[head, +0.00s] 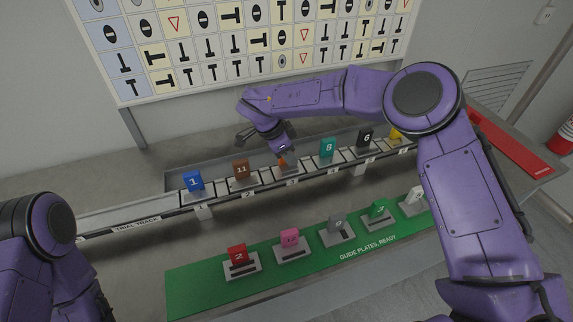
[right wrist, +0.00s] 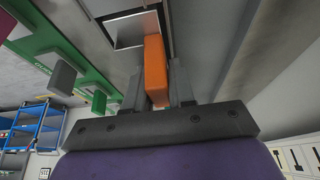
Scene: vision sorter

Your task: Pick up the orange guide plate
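The orange guide plate (head: 283,161) is at the third holder of the trial track, small and mostly hidden by my right gripper (head: 282,153) in the head view. In the right wrist view the orange plate (right wrist: 155,65) lies between the two dark fingers of my right gripper (right wrist: 158,92), which appear to touch it on both sides. Its far end is at a metal holder (right wrist: 128,28); I cannot tell whether it is seated or just clear. My left arm shows at lower left, but its gripper is out of view.
The trial track (head: 130,221) also holds blue 1 (head: 193,181), brown 11 (head: 241,168), teal 8 (head: 327,148), black 6 (head: 366,138) and a yellow plate (head: 396,133). A green mat (head: 210,288) in front carries several plates, including red 2 (head: 238,255) and pink (head: 289,239).

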